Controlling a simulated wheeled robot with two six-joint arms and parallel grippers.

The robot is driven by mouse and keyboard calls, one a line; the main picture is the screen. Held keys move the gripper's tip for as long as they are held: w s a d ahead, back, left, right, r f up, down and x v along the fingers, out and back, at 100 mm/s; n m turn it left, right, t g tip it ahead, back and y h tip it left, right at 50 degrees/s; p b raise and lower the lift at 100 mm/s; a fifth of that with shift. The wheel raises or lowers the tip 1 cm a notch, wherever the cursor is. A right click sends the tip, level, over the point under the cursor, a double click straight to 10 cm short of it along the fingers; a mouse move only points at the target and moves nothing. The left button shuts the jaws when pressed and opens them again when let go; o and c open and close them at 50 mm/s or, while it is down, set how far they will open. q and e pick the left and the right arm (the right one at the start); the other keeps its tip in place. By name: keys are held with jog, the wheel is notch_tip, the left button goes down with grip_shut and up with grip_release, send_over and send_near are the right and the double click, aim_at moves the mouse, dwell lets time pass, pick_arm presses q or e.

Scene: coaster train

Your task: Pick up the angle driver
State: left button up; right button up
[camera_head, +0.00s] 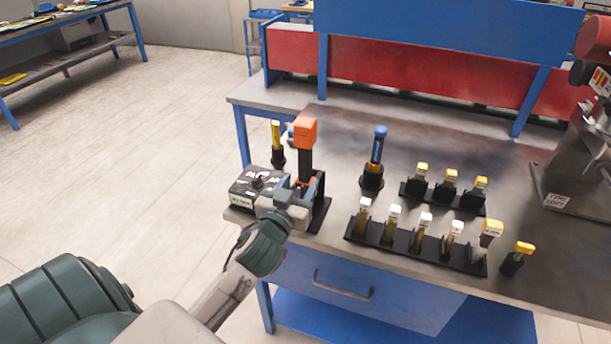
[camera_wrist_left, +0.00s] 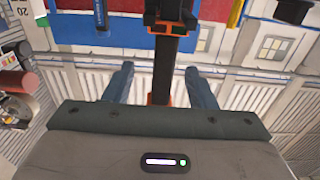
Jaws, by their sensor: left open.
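The angle driver, which I take to be the tool with an orange block head and dark shaft (camera_head: 305,134), stands upright in a black holder (camera_head: 321,214) near the left end of the workbench. My left gripper (camera_head: 300,190) is open at the low part of this tool, and its wrist hides some of the holder. In the left wrist view, the two fingers of my left gripper (camera_wrist_left: 160,88) are apart, with a black and orange shaft (camera_wrist_left: 165,75) between them in the picture. I cannot tell whether they touch it. My right gripper is not in view.
A blue-handled tool (camera_head: 376,147) stands right of the orange-headed one. A yellow-topped tool (camera_head: 276,135) stands behind left. A dark-topped box (camera_head: 257,184) sits beside my gripper. Racks of small tools (camera_head: 404,240) fill the front right. The bench middle (camera_head: 335,135) is clear.

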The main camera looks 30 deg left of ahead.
aim_at(304, 174)
pick_arm(q)
jog(key=x, duration=0.3)
jog(key=shift+a+p, duration=0.1)
jog(key=shift+p, duration=0.25)
jog(key=p+x, duration=0.1)
jog(key=x, duration=0.2)
jog(key=p+x, duration=0.1)
jog(key=shift+w+a+p, duration=0.3)
jog(key=shift+w+a, duration=0.05)
jog(key=shift+w+f, duration=0.15)
jog(key=c, duration=0.9)
grip_shut()
